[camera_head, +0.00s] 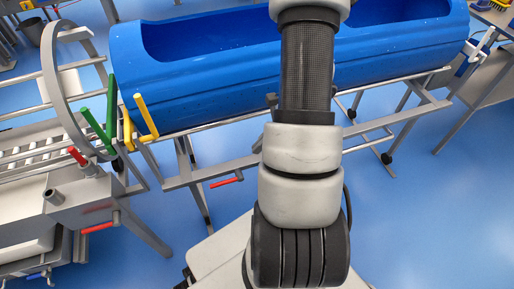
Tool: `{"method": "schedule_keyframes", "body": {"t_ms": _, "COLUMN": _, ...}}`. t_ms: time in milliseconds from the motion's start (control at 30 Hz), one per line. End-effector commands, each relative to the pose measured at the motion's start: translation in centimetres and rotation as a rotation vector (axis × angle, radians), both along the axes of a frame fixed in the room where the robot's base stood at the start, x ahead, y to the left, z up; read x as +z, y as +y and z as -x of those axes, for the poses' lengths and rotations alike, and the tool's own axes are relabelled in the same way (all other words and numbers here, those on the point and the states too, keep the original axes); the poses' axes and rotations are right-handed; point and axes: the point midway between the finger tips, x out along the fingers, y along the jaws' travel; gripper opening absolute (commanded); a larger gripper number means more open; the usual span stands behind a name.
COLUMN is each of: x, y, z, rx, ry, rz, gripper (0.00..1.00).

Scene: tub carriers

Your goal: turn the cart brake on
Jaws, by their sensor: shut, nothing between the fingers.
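A long blue tub (205,85) lies on a grey metal carrier frame (235,167). A red handle (226,181) sticks out under the frame's near rail, left of my arm. Green levers (96,130) and yellow levers (146,116) stand at the tub's left end, where the carrier meets another metal frame. I cannot tell which of these is the cart brake. My arm rises up the middle of the head view and covers part of the tub and carrier. My gripper is out of view.
A grey metal station (70,200) stands at the left, with a large ring (52,85), an upper red handle (77,156) and a lower red handle (98,227). A bench (487,75) stands at the right. Blue floor (430,215) is clear at the lower right.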

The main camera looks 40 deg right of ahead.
Motion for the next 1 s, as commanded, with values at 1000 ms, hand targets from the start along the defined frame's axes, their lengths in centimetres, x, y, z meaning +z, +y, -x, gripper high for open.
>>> {"method": "schedule_keyframes", "body": {"t_ms": 1000, "x": -7.9, "y": 6.6, "z": -3.6, "rx": 0.002, "ry": 0.001, "rz": -0.001, "gripper": 0.0}}
